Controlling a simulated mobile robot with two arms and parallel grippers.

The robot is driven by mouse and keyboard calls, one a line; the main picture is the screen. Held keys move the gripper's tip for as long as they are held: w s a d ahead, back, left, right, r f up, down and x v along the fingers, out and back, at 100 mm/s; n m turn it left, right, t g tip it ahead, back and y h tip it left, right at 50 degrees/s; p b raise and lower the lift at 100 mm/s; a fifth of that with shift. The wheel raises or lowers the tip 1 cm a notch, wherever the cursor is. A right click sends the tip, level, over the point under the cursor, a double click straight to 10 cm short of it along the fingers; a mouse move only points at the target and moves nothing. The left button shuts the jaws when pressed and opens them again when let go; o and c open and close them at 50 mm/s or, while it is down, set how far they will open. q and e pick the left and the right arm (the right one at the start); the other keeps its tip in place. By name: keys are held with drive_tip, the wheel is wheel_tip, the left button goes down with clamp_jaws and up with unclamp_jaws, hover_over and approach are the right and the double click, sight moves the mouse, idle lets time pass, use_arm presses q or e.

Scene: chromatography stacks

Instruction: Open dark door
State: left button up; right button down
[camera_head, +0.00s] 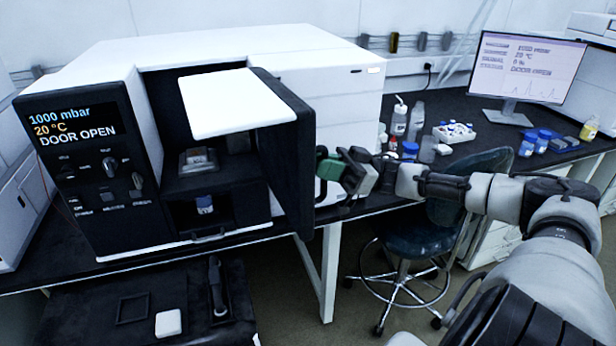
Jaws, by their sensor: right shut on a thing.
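The dark door (290,160) belongs to the white and black machine at the left. It stands swung open toward me, its edge facing the right arm. The machine's display (75,125) reads "1000 mbar", "20 °C" and "DOOR OPEN". Inside the opening a small block sits on a stage (198,160), and a blue-labelled vial (205,204) stands in a lower bay. My right gripper (333,176) is at the outer right side of the door, shut on the door's edge or handle; its fingertips are partly hidden there. My left gripper is not in view.
A stool (408,240) stands below the bench at the right. Bottles (399,118), a rack of vials (454,132) and a monitor (525,70) stand on the dark bench. A dark tray (150,300) lies low in front of the machine.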

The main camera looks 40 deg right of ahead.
drive_tip(key=shift+d+b, duration=0.35)
drive_tip(key=shift+d, duration=1.3)
drive_tip(key=c, duration=1.1)
unclamp_jaws()
drive_tip(key=shift+c, duration=0.2)
drive_tip(key=b+v, duration=0.2)
drive_tip(key=v, duration=0.8)
drive_tip(key=shift+d+f, duration=0.25)
drive_tip(key=shift+d, duration=0.1)
drive_tip(key=shift+s, duration=0.1)
